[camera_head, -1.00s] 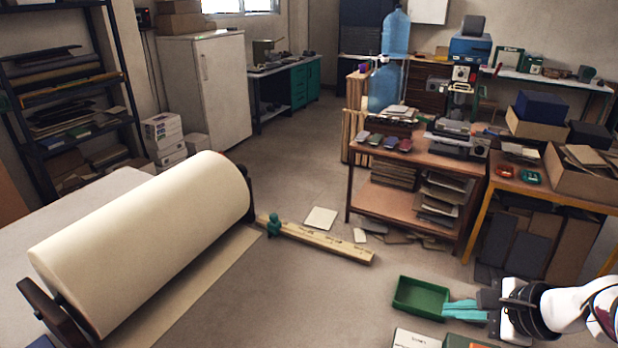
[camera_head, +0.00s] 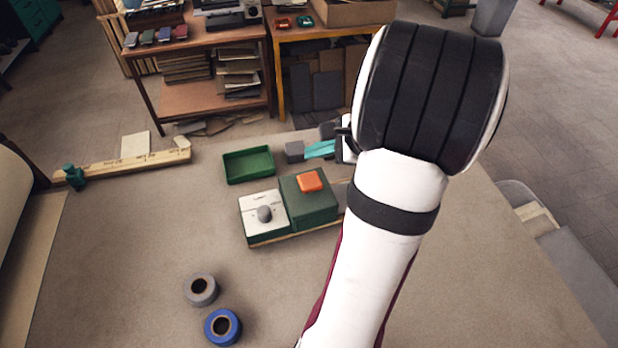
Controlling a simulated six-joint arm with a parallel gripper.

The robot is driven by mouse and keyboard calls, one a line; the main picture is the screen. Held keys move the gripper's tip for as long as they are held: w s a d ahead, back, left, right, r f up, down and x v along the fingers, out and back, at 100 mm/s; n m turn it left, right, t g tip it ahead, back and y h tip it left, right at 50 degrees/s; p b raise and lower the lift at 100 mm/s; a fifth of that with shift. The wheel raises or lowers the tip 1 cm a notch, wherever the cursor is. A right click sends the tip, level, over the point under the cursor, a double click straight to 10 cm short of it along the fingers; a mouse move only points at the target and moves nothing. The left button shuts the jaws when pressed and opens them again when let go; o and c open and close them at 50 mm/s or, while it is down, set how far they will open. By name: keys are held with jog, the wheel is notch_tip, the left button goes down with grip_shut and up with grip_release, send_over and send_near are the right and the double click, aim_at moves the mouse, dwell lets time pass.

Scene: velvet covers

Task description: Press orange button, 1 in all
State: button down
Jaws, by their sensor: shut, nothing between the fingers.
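The orange button (camera_head: 311,180) is a square cap on top of a dark green box (camera_head: 314,208) near the middle of the table. The cap is in plain view and nothing touches it. My gripper (camera_head: 308,152) has teal fingers, shut and empty, just behind the button in the picture. The fingers point left, and their height above the table is hard to tell. My white arm comes in from the bottom and hides the area right of the box.
Left of the green box is a white-topped box with a grey knob (camera_head: 264,214). A green tray (camera_head: 248,165) lies behind them, with a dark grey block (camera_head: 294,151) by my fingertips. Grey (camera_head: 201,289) and blue (camera_head: 222,326) tape rolls lie in front. The left tabletop is mostly clear.

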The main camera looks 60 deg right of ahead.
aim_at(308, 178)
jog(key=shift+f, duration=2.8)
jog(key=shift+f, duration=0.15)
jog(key=shift+f, duration=0.25)
jog(key=shift+f, duration=0.8)
dwell(0.4)
jog(key=shift+r, duration=1.25)
jog(key=shift+r, duration=2.5)
